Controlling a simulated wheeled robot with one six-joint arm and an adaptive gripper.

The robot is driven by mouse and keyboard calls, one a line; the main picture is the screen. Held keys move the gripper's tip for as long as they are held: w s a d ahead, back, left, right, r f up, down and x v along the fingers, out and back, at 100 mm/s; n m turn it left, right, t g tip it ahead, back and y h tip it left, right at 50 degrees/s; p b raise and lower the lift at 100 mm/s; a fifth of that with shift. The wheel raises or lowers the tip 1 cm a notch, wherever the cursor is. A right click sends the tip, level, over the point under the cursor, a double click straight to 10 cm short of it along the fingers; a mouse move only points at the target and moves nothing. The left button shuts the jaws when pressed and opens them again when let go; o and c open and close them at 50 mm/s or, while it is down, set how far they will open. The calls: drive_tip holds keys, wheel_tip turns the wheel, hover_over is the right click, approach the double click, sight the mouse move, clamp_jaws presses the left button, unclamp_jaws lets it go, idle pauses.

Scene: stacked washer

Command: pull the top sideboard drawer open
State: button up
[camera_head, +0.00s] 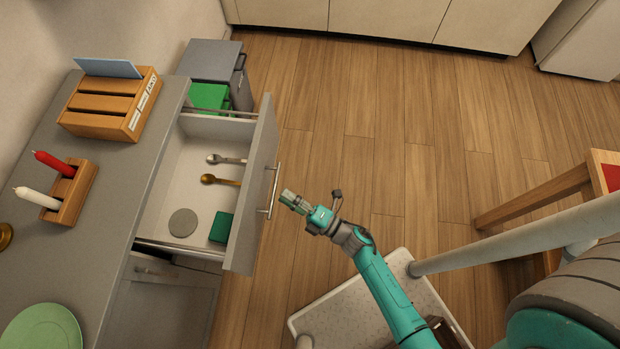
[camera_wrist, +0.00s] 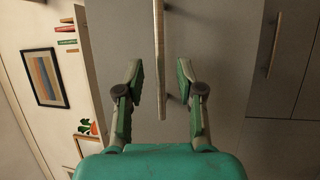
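The top sideboard drawer (camera_head: 197,160) stands well pulled out from the grey sideboard (camera_head: 115,200) in the head view. Its bar handle (camera_head: 272,191) is on the outer face of the drawer front (camera_head: 252,200). My gripper (camera_head: 287,197) is just right of the handle, pointing at it, with a small gap visible in the head view. In the wrist view my gripper (camera_wrist: 160,82) is open, and the handle bar (camera_wrist: 159,45) appears between its spread fingers, touching neither. How deep the bar sits between the fingers is hard to tell.
Grey and green bins (camera_head: 212,60) stand beyond the drawer. A wooden table (camera_head: 530,200) stands at right. Floor (camera_head: 365,120) right of the drawer is clear.

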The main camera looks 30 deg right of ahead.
drive_tip(key=v, duration=0.7)
drive_tip(key=shift+s+d+f, duration=0.1)
drive_tip(key=shift+s+f, duration=0.05)
idle(0.7)
drive_tip(key=s+d+r+m+g+h, duration=0.1)
drive_tip(key=s+r+m+h, duration=0.3)
drive_tip(key=s+r+m, duration=0.5)
drive_tip(key=s+d+r+m+g+h, duration=0.1)
drive_tip(key=s+d+r+m+h, duration=0.2)
drive_tip(key=s+r+m, duration=0.7)
drive_tip(key=r+m+h, duration=0.1)
drive_tip(key=m+h, duration=0.1)
drive_tip(key=m, duration=0.2)
drive_tip(key=shift+s+d+r+g+h, duration=0.2)
drive_tip(key=shift+d+r+g+h, duration=0.1)
drive_tip(key=shift+r, duration=0.05)
